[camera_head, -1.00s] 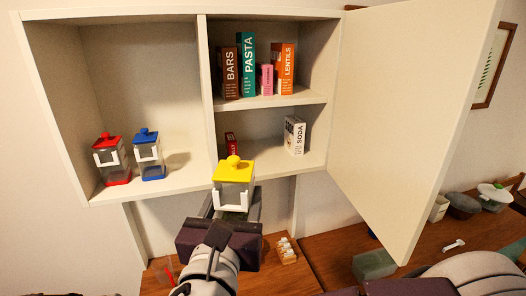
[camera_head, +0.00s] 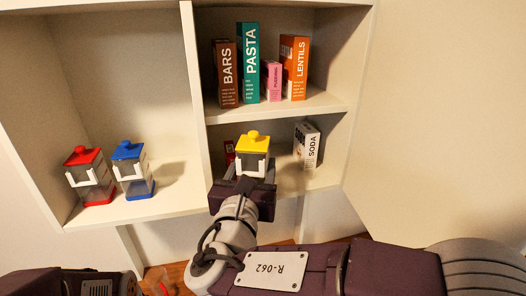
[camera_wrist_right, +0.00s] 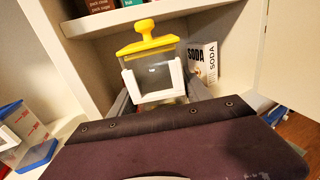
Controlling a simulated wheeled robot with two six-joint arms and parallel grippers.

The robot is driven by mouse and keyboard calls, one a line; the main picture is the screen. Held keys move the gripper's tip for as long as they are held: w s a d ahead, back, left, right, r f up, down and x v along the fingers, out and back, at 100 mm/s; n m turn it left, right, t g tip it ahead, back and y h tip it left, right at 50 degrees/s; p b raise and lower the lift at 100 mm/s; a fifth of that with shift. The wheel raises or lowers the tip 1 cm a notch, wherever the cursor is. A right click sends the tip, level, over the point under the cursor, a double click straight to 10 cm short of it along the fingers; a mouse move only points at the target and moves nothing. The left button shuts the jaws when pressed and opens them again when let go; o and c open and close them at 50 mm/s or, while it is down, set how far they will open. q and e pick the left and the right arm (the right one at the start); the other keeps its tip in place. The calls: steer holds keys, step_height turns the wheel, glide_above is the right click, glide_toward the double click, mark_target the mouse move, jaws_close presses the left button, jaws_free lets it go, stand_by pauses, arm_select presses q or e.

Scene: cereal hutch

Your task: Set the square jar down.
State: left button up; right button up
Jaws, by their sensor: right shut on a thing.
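The square jar (camera_head: 253,153) is clear with a yellow lid and a white clip on its front. My right gripper (camera_head: 243,183) is shut on it, in front of the lower right compartment of the hutch. In the right wrist view the jar (camera_wrist_right: 152,75) stands upright between the fingers of the right gripper (camera_wrist_right: 155,100). Its base is hidden by my gripper, so I cannot tell whether it touches the shelf. At the bottom left of the head view a dark part of my left arm shows, but its fingers do not.
A soda box (camera_head: 306,146) stands right of the jar; a small red box (camera_head: 229,153) is partly hidden on its left. Red-lidded (camera_head: 90,176) and blue-lidded (camera_head: 133,170) jars stand in the left compartment. Several boxes fill the shelf (camera_head: 280,113) above. An open door (camera_head: 440,130) is at right.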

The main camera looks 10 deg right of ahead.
steer(key=w+d+f+p, duration=0.1)
steer(key=w, duration=0.2)
steer(key=w+d+f+p, duration=0.1)
steer(key=w+p, duration=0.1)
steer(key=w, duration=0.2)
steer(key=w+d+f+p, duration=0.1)
steer(key=w+d, duration=0.1)
steer(key=w, duration=0.1)
steer(key=shift+w+f, duration=0.25)
steer(key=shift+w, duration=0.1)
steer(key=shift+f, duration=0.35)
steer(key=o, duration=1.1)
steer(key=shift+s, duration=0.1)
steer(key=shift+o, duration=0.5)
